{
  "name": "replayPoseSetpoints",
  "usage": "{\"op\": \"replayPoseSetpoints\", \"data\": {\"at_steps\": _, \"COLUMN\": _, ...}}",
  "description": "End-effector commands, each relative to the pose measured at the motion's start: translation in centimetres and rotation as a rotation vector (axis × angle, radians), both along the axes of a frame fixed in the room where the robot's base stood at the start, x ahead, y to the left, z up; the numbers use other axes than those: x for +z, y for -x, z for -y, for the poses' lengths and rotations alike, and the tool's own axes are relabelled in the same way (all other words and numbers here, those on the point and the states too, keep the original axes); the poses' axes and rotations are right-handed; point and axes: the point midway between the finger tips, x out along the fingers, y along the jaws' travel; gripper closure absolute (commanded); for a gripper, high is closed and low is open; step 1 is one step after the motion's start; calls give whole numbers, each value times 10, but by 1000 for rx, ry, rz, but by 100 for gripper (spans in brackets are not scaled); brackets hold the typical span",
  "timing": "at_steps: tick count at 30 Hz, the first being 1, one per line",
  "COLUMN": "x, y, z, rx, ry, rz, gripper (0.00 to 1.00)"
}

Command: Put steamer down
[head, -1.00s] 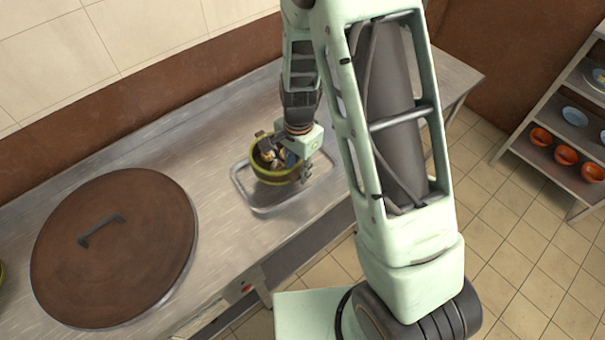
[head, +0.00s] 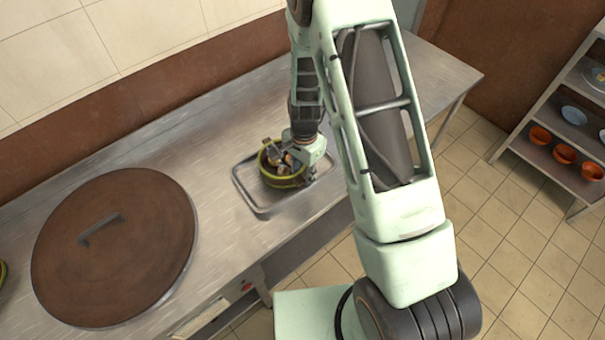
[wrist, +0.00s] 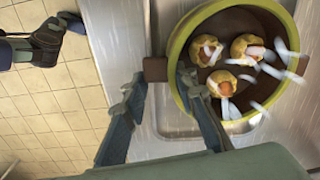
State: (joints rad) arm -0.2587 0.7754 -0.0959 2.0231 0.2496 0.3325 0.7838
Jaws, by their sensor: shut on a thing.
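The steamer (head: 281,182) is a small round basket with a yellow-green rim and a brown inside. It sits over the metal tray (head: 250,208) on the steel counter; I cannot tell whether it touches the tray. In the wrist view the steamer (wrist: 178,50) holds several yellow dumplings (wrist: 247,46) with orange tops, with pale streaks over them. My gripper (head: 302,168) is at its right side in the head view. In the wrist view my gripper (wrist: 168,72) is shut on its wall, one finger inside the rim and one outside.
A large brown round lid (head: 115,245) with a dark handle lies on the counter (head: 225,130) to the left. A shelf at the right holds orange bowls (head: 565,153) and a blue plate (head: 574,115). The counter behind the tray is clear.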

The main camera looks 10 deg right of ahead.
Motion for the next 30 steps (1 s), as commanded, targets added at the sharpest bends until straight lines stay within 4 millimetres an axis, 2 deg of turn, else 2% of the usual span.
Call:
{"op": "replayPoseSetpoints", "data": {"at_steps": 2, "x": -4, "y": 0, "z": 0, "rx": 0, "ry": -1, "rz": 1, "gripper": 100}}
{"op": "replayPoseSetpoints", "data": {"at_steps": 3, "x": -3, "y": 0, "z": 0, "rx": 0, "ry": 0, "rz": 0, "gripper": 71}}
{"op": "replayPoseSetpoints", "data": {"at_steps": 7, "x": -2, "y": 0, "z": 0, "rx": 0, "ry": 1, "rz": -1, "gripper": 56}}
{"op": "replayPoseSetpoints", "data": {"at_steps": 15, "x": -2, "y": 0, "z": 0, "rx": 0, "ry": 0, "rz": 0, "gripper": 56}}
{"op": "replayPoseSetpoints", "data": {"at_steps": 20, "x": 6, "y": -1, "z": 0, "rx": 0, "ry": -1, "rz": 2, "gripper": 56}}
{"op": "replayPoseSetpoints", "data": {"at_steps": 23, "x": 19, "y": -1, "z": 0, "rx": 0, "ry": 0, "rz": 3, "gripper": 56}}
{"op": "replayPoseSetpoints", "data": {"at_steps": 30, "x": 65, "y": 0, "z": 1, "rx": 1, "ry": -1, "rz": 4, "gripper": 56}}
